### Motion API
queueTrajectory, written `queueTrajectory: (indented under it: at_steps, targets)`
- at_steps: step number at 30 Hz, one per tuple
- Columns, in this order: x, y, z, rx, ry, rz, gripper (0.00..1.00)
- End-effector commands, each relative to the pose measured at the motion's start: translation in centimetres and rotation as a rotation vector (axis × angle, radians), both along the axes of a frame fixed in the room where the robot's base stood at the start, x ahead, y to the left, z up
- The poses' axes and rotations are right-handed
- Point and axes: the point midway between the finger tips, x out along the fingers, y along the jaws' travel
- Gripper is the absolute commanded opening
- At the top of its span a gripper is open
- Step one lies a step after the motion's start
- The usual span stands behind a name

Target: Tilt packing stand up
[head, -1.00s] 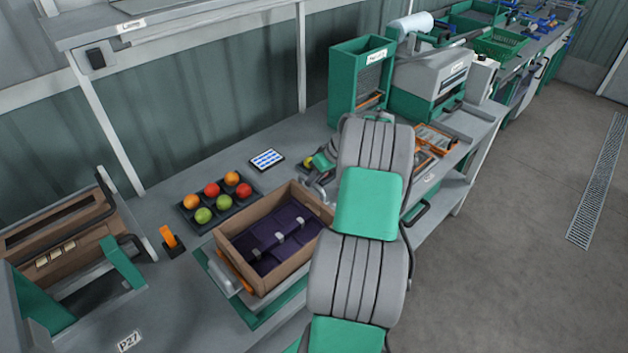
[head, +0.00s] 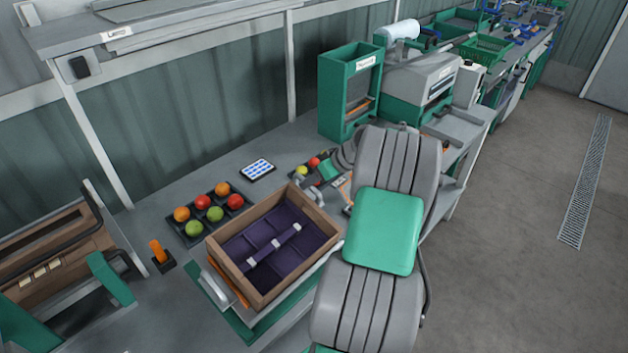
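The packing stand (head: 226,283) is on the bench at front centre, with a green base, a pale curved handle and orange parts at its left side. It bears an open brown carton (head: 232,277) with a purple divided insert (head: 265,262). The carton looks tilted relative to the green base, but the angle is hard to judge. My gripper (head: 304,187) is beyond the carton's far right corner, near a small dark tray of fruit. My arm covers the bench right of the stand. Fingers are small and partly hidden, so I cannot tell whether they are open or shut.
A black tray (head: 180,229) of red, orange and green tomatoes lies left of the carton. A blue-and-white panel (head: 258,169) lies behind it. An orange lever (head: 159,251) stands at left. A green cabinet (head: 346,90) and a machine (head: 420,80) stand at back right.

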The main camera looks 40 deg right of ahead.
Motion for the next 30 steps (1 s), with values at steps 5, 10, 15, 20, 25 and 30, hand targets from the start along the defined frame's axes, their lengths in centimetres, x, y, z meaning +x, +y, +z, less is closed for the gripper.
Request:
queueTrajectory:
  at_steps: [5,10,15,20,25,30]
  targets:
    - [0.0,0.0,0.0,0.0,0.001,-0.001,0.38]
    - [-1.0,-0.5,1.1,-0.002,-0.001,-0.003,0.38]
    - [-3.2,-1.5,3.8,-0.004,-0.001,-0.003,0.38]
    - [-4.4,-1.9,5.6,-0.001,-0.001,-0.002,0.38]
    - [-4.7,-1.9,6.0,0.001,0.001,0.0,0.38]
    - [-4.7,-1.9,6.0,0.001,0.0,-0.001,0.38]
